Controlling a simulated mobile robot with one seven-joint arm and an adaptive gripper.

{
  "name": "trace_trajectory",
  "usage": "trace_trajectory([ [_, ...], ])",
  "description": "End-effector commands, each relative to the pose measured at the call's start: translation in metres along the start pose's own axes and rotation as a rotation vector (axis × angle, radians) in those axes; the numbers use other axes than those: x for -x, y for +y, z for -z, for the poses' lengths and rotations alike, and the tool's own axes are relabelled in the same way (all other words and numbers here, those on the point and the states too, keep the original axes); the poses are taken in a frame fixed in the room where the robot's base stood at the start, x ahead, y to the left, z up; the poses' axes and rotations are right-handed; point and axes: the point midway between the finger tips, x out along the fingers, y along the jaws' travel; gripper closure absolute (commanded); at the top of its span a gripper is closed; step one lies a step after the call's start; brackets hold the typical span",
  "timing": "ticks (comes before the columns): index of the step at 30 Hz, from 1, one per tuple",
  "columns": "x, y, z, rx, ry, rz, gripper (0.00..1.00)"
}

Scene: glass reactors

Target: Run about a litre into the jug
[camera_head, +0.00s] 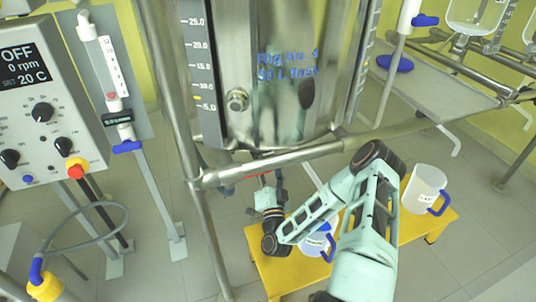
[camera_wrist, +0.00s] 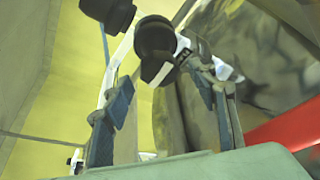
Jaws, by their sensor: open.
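The steel reactor vessel (camera_head: 285,75) is marked Rig No. 4 and has a level scale (camera_head: 198,60) on its left. A thin red part (camera_head: 258,175) shows below it. My gripper (camera_head: 266,184) is under the vessel, pointing up; in the wrist view its open fingers (camera_wrist: 165,100) stand either side of a dark fitting with a white part (camera_wrist: 155,50). I cannot tell whether they touch it. One clear jug with a blue handle (camera_head: 318,243) is on the yellow bench, partly hidden by my arm. Another jug (camera_head: 423,188) with a blue handle stands to the right.
The yellow bench (camera_head: 274,277) stands low under the vessel. Steel frame rails (camera_head: 270,165) cross in front of the vessel. A control panel (camera_head: 45,100) at left reads OFF, 0 rpm, SET 20 C. A red bar (camera_wrist: 285,125) shows at right in the wrist view.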

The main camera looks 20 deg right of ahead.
Motion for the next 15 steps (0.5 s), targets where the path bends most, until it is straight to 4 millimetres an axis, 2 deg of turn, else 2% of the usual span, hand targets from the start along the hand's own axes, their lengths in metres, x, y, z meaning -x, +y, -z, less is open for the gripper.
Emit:
trace_trajectory([
  [7, 0.059, 0.002, -0.001, -0.004, -0.003, -0.007, 0.47],
  [9, 0.070, 0.002, 0.000, -0.004, -0.001, -0.007, 0.47],
  [15, 0.088, 0.001, 0.000, -0.002, -0.001, -0.003, 0.47],
])
